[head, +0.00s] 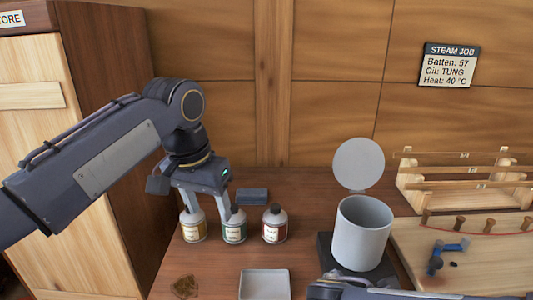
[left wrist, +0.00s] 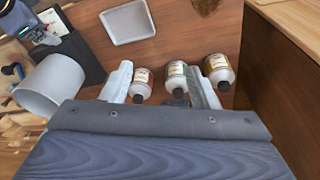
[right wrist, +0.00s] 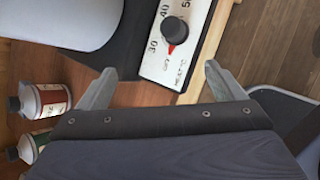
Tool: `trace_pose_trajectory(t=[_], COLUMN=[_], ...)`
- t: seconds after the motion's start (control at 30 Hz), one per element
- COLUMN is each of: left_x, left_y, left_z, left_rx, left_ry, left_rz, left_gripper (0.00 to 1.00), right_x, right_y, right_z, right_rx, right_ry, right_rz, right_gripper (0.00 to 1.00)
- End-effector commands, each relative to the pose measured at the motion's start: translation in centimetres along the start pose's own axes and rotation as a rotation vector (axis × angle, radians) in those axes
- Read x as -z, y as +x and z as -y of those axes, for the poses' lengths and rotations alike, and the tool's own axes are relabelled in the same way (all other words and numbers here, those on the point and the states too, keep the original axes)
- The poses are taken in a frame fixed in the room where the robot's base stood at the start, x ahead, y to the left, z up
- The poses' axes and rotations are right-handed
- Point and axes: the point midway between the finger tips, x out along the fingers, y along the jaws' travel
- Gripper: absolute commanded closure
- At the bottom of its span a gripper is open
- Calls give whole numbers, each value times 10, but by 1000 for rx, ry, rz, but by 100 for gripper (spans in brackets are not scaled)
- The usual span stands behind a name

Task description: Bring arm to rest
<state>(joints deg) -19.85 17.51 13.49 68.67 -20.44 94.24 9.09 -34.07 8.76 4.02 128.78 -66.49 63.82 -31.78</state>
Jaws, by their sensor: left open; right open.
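My left gripper (head: 209,212) is open and empty, pointing down over the small bottles at the left of the bench. The yellow-labelled bottle (head: 193,226) and green-labelled bottle (head: 235,226) stand upright near its fingers; the red-labelled bottle (head: 274,224) stands to their right. In the left wrist view the open fingers (left wrist: 160,86) hold nothing; whether they touch a bottle I cannot tell. My right arm (head: 350,291) shows only at the bottom edge of the head view. In the right wrist view my right gripper (right wrist: 162,84) is open and empty near a dial panel (right wrist: 172,48).
A grey pot (head: 362,233) with a raised round lid (head: 358,164) stands right of the bottles. A pale tray (head: 264,284) is at the front. A wooden board with a blue tool (head: 437,258) and a rack (head: 465,180) fill the right. A cabinet (head: 120,120) bounds the left.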

Motion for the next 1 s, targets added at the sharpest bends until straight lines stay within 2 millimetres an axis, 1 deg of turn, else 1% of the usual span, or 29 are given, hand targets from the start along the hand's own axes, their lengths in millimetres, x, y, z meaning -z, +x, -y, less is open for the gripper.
trace_pose_trajectory(t=[0.03,0.07,0.1,0.17,0.2,0.23,0.27,0.3,0.37,0.4,0.5,0.6,0.7,0.8,1.0], left_x=[-22,-35,-53,-82,-102,-116,-131,-150,-177,-193,-224,-244,-253,-256,-256], left_y=[-7,-7,-6,-1,4,8,13,20,33,42,64,81,91,96,96], left_z=[14,20,28,38,42,45,47,48,46,44,36,28,22,20,20], left_rx=[-5,-13,-24,-42,-56,-67,-77,-92,-114,-128,-158,-177,-188,-191,-191], left_ry=[-27,-44,-69,-110,-141,-166,-192,-228,-284,-320,-401,-459,-491,-502,-501], left_rz=[-24,-40,-62,-95,-118,-136,-154,-179,-218,-242,-301,-343,-368,-376,-375], left_gripper=[45,45,45,45,45,45,45,45,45,45,45,45,45,45,45], right_x=[-19,-26,-34,-41,-44,-45,-45,-45,-45,-44,-44,-44,-44,-44,-43], right_y=[-4,-5,-9,-16,-23,-28,-34,-42,-54,-62,-80,-92,-98,-100,-100], right_z=[18,31,48,70,83,91,98,106,114,117,118,116,114,113,113], right_rx=[67,111,172,257,310,347,383,427,486,519,583,623,643,652,654], right_ry=[160,264,411,633,782,894,1007,1155,1369,1502,1784,1975,2080,2115,2113], right_rz=[-38,-67,-104,-162,-199,-228,-256,-294,-351,-389,-475,-543,-585,-601,-601], right_gripper=[11,11,11,11,11,11,11,11,11,11,11,11,11,11,11])
